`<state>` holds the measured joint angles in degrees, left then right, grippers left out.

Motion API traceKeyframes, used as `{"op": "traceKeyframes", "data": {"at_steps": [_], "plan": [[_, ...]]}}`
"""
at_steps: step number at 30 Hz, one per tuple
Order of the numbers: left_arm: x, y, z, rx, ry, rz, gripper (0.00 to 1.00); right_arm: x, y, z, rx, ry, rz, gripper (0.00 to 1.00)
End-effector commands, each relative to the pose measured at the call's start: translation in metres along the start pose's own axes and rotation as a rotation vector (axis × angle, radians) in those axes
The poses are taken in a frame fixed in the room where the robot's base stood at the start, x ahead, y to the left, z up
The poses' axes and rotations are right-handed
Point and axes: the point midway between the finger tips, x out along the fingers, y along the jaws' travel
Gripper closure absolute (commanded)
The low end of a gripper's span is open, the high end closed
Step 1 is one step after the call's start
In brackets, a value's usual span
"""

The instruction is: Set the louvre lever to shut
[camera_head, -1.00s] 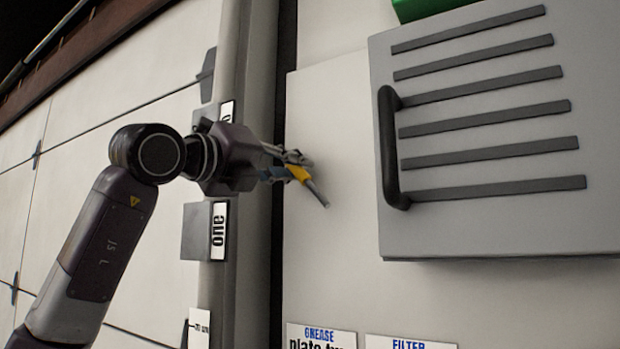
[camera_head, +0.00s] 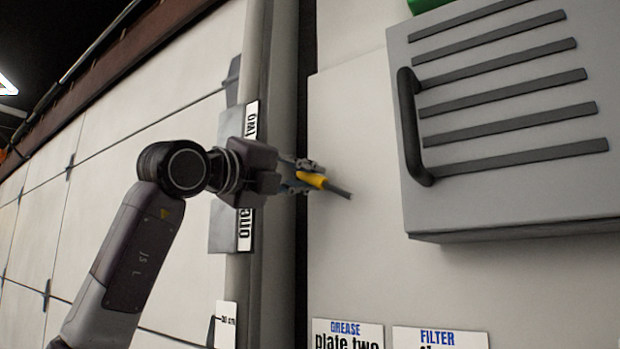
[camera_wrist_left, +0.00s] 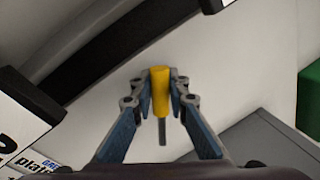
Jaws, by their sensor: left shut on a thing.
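The lever with a yellow grip (camera_head: 316,181) and a grey rod stands at the pale wall, left of the grey louvred box (camera_head: 520,195). It looks like the louvre lever. Its rod points right and slightly down in the head view. My left gripper (camera_head: 308,176) is shut on the yellow grip. In the left wrist view the yellow grip (camera_wrist_left: 160,82) sits between the two fingertips, with the rod below it. I cannot make out a shut mark or the rod's mounting. My right gripper is not in view.
A dark handle (camera_head: 409,125) juts from the louvred box, right of the lever. A grey vertical post (camera_head: 278,270) with labelled plates stands behind my left wrist. Grease (camera_head: 347,336) and filter (camera_head: 440,338) labels are low on the wall. The wall between lever and labels is clear.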

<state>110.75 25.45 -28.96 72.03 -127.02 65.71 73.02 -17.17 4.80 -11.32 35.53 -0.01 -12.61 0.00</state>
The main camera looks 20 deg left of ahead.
Motion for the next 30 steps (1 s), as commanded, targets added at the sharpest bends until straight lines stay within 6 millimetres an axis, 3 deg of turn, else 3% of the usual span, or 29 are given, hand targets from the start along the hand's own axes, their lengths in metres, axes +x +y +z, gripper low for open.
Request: {"op": "traceKeyframes", "data": {"at_steps": [3, 4, 9, 20, 25, 30], "plan": [[0.001, 0.003, -0.001, -0.004, 0.003, 0.007, 1.0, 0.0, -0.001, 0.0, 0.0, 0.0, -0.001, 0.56], [0.001, 0.003, -0.001, -0.004, 0.003, 0.007, 0.83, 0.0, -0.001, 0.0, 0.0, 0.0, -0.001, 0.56], [0.001, 0.003, -0.001, -0.002, 0.002, 0.005, 0.67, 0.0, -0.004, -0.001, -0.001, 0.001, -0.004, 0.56], [-0.006, 0.001, 0.0, 0.0, 0.001, 0.001, 0.67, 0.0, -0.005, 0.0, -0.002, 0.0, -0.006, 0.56], [-0.03, 0.002, 0.001, 0.002, -0.002, 0.002, 0.67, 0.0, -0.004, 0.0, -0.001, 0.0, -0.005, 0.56], [-0.068, 0.002, 0.001, 0.001, -0.002, 0.003, 0.67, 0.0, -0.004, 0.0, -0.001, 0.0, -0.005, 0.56]]}}
